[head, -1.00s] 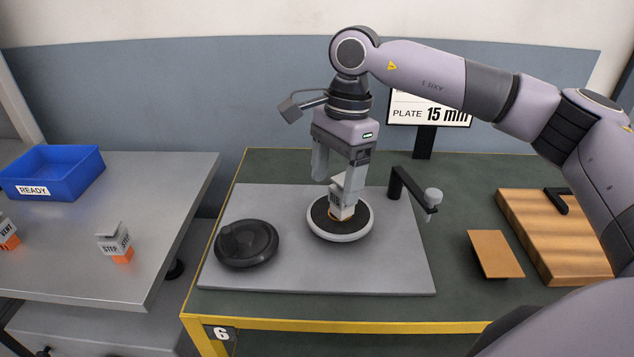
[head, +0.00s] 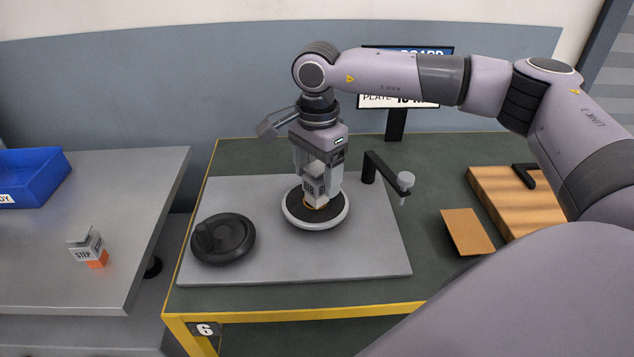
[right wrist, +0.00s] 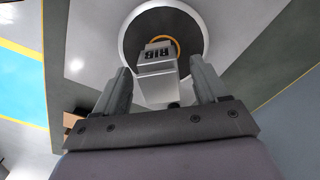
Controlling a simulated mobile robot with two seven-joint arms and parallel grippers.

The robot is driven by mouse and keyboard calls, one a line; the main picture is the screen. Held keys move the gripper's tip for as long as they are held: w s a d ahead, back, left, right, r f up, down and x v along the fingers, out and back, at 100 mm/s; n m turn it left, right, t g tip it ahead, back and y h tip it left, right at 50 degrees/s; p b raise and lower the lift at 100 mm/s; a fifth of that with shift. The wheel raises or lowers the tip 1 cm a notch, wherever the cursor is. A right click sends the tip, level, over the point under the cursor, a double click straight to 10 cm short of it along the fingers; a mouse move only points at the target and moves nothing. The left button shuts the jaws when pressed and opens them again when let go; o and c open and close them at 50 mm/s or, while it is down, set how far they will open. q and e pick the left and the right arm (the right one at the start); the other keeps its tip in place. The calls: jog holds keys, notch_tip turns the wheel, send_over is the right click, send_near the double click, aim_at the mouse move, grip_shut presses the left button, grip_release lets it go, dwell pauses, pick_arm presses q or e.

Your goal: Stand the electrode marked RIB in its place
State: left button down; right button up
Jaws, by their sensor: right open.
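The electrode marked RIB (head: 314,190) is a light grey block. It appears upright on the dark round disc (head: 331,215) with a pale rim, on the grey plate. In the right wrist view the RIB block (right wrist: 157,80) has its lettering upside down, with an orange ring at its base over the dark disc (right wrist: 190,30). My right gripper (head: 320,182) is open, with its fingers on either side of the block. The right wrist view shows gaps between the block and both fingers (right wrist: 159,85). My left gripper is not in view.
A black round handwheel-like part (head: 223,240) lies left of the disc. A black arm with a pale knob (head: 406,180) stands to the right. A brown plate (head: 467,232) and wooden board (head: 520,205) lie further right. The left table holds a STEP electrode (head: 88,247) and blue bin (head: 30,178).

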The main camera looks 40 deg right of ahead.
grip_shut()
jog(key=shift+r, duration=0.1)
